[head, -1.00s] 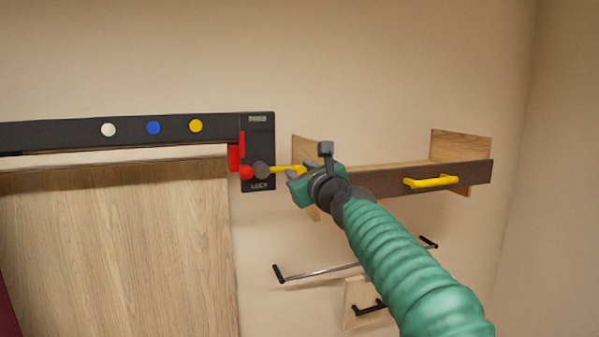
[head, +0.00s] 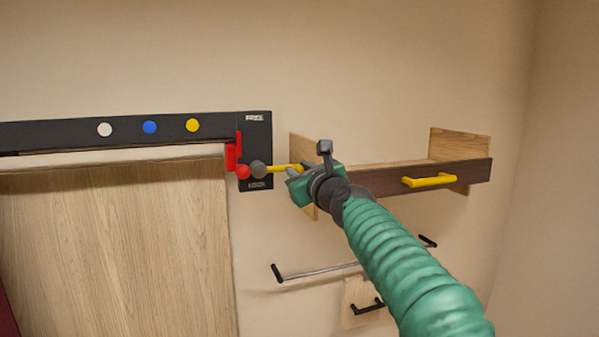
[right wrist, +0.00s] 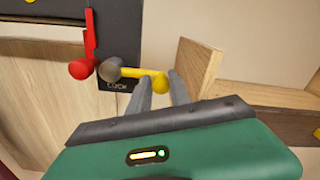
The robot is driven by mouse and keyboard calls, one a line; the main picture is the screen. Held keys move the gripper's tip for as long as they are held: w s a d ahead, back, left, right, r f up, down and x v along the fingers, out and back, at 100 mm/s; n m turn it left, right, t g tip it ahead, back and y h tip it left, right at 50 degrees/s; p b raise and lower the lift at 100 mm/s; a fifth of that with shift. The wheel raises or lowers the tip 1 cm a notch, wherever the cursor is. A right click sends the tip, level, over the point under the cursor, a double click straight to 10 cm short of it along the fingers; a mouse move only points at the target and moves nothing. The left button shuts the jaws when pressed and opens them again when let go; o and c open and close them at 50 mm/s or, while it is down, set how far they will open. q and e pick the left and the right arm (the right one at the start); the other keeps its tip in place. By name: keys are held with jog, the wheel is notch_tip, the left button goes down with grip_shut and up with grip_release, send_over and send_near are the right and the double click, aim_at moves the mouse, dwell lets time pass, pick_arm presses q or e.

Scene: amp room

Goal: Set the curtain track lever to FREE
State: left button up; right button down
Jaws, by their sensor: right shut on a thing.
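The curtain track lever is a yellow bar (head: 284,168) on a grey round pivot (head: 258,169), mounted on a black plate (head: 260,140) at the track's right end. The bar points right, about level, and ends in a yellow knob (right wrist: 159,83). A white label above the pivot is too small to read; the one below reads LOCK in the right wrist view. My right gripper (head: 294,172) is shut on the lever, with its grey fingers (right wrist: 161,92) on either side of the knob. My left gripper is out of view.
A red stop with a round red knob (head: 243,172) sits just left of the pivot. A wooden panel (head: 120,240) hangs below the black track (head: 70,134). A shelf with a yellow handle (head: 430,181) is close on the right. A metal rail (head: 320,271) runs below.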

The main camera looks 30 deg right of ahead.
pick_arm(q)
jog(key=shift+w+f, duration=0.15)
pick_arm(e)
jog(key=shift+d+f, duration=0.1)
jog(key=shift+f, duration=0.35)
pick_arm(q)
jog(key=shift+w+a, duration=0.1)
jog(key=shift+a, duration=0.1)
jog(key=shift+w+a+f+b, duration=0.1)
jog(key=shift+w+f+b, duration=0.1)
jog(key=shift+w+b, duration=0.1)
pick_arm(e)
jog(key=shift+r+n, duration=0.2)
jog(key=shift+n, duration=0.1)
